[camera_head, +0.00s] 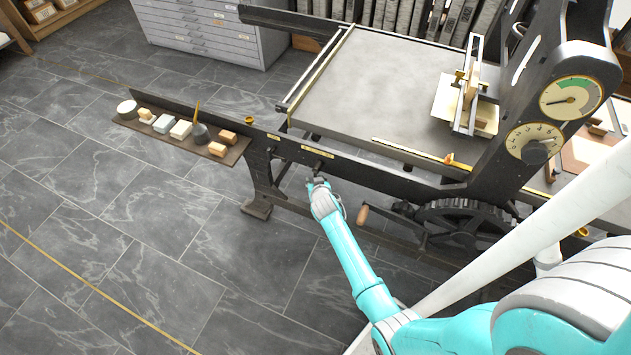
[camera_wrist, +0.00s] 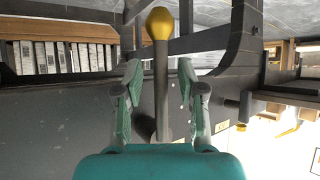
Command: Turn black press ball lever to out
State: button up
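The ball lever shows in the wrist view as a dark grey shaft with a brass-yellow ball (camera_wrist: 160,24) at its end. The shaft lies between the two green-padded fingers of my gripper (camera_wrist: 158,75), with a gap on each side. The ball is beyond the fingertips. My gripper is open and holds nothing. In the head view my gripper (camera_head: 317,183) is at the front rail of the black press (camera_head: 385,178), just below a small dark fitting (camera_head: 318,166). The lever's ball cannot be made out there, and small labels near it are unreadable.
A shelf (camera_head: 172,143) with several small blocks sticks out left of the press. A wooden-handled crank (camera_head: 363,214) and a large gear (camera_head: 465,222) are right of my gripper. A dial (camera_head: 534,143) and gauge are on the press's upright. The floor at left is clear.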

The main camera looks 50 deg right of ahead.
jog(key=v, duration=1.2)
dwell(0.5)
jog(key=s+a+r+n+t+y, duration=0.2)
jog(key=s+a, duration=0.6)
jog(key=s, duration=0.1)
jog(key=s+a+r+n+t+y, duration=0.1)
jog(key=s+a+r+n+y, duration=0.1)
jog(key=s+a, duration=0.7)
jog(key=s+a+r+n+t+y, duration=0.1)
jog(key=s+a+r, duration=0.2)
jog(key=s+r, duration=0.5)
jog(key=s+a+r+n+t+y, duration=0.1)
jog(key=s+a+r+n, duration=0.1)
jog(key=s+r, duration=0.6)
notch_tip(320, 180, up, 2)
jog(key=shift+a+r+t+y, duration=0.15)
jog(key=shift+a+t+y, duration=0.2)
jog(key=shift+a, duration=0.45)
jog(key=shift+s, duration=0.15)
